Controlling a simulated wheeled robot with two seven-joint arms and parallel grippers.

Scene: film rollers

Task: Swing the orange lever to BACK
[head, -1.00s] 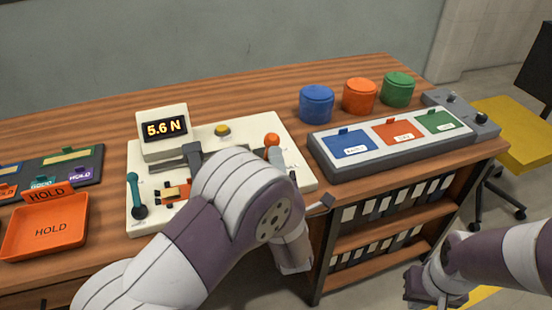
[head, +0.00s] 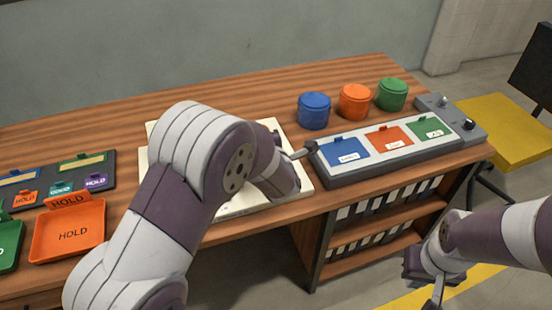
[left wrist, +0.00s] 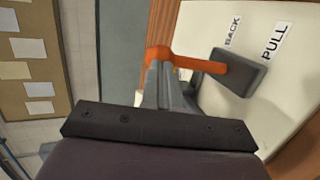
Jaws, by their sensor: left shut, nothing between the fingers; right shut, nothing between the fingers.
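The orange lever (left wrist: 205,62) shows in the left wrist view, running from a dark grey block (left wrist: 240,73) toward my fingers. The printed words BACK (left wrist: 232,31) and PULL (left wrist: 274,41) are on the cream panel beside it. My left gripper (left wrist: 162,72) is shut, its fingertips at the lever's outer end; whether they touch it I cannot tell. In the head view my left arm covers the lever and most of the cream panel (head: 238,207). My right gripper (head: 436,293) is shut and empty, away from the desk at lower right.
Blue (head: 314,111), orange (head: 354,102) and green (head: 392,95) round containers stand behind a grey tray unit (head: 405,158) to the right. An orange HOLD tray (head: 70,235) sits at left. Open shelves of binders are below the desk.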

